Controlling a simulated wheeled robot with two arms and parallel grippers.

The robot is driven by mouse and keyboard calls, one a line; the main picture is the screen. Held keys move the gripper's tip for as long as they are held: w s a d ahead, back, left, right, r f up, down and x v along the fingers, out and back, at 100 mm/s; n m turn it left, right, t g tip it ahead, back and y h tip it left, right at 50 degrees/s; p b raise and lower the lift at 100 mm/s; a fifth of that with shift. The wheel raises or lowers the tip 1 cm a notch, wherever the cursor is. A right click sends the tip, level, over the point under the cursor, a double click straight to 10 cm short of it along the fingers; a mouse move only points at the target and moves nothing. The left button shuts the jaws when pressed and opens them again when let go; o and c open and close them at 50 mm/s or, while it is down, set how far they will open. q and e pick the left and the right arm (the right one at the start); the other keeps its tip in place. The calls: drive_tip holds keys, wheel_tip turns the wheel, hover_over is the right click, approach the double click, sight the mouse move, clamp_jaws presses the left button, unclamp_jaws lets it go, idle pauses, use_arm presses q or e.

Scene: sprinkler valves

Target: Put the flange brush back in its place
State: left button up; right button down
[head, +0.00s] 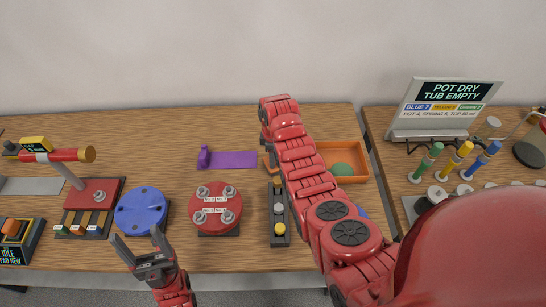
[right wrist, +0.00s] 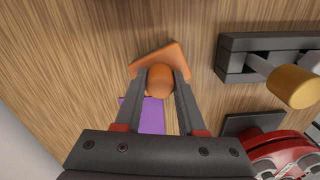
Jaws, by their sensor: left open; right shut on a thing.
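The flange brush (right wrist: 159,80) appears to be the orange piece with a round handle and a flat, angled body. No bristles show. In the right wrist view my right gripper (right wrist: 160,76) is shut on its handle. In the head view, part of this orange piece (head: 266,163) shows beside my right arm, which hides the gripper. A flat purple strip with an upright purple end (head: 228,160) lies on the table just left of it. My left gripper (head: 145,247) is open and empty at the table's front edge, below the blue disc.
A red flange (head: 215,207) and a blue disc (head: 142,210) stand at the front. A dark block with a yellow knob (head: 279,227) is beside my right arm. An orange tray (head: 362,162) holds something green. The back left of the table is mostly clear.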

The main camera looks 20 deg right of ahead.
drive_tip(key=c, duration=0.5)
unclamp_jaws()
drive_tip(key=shift+f, duration=0.1)
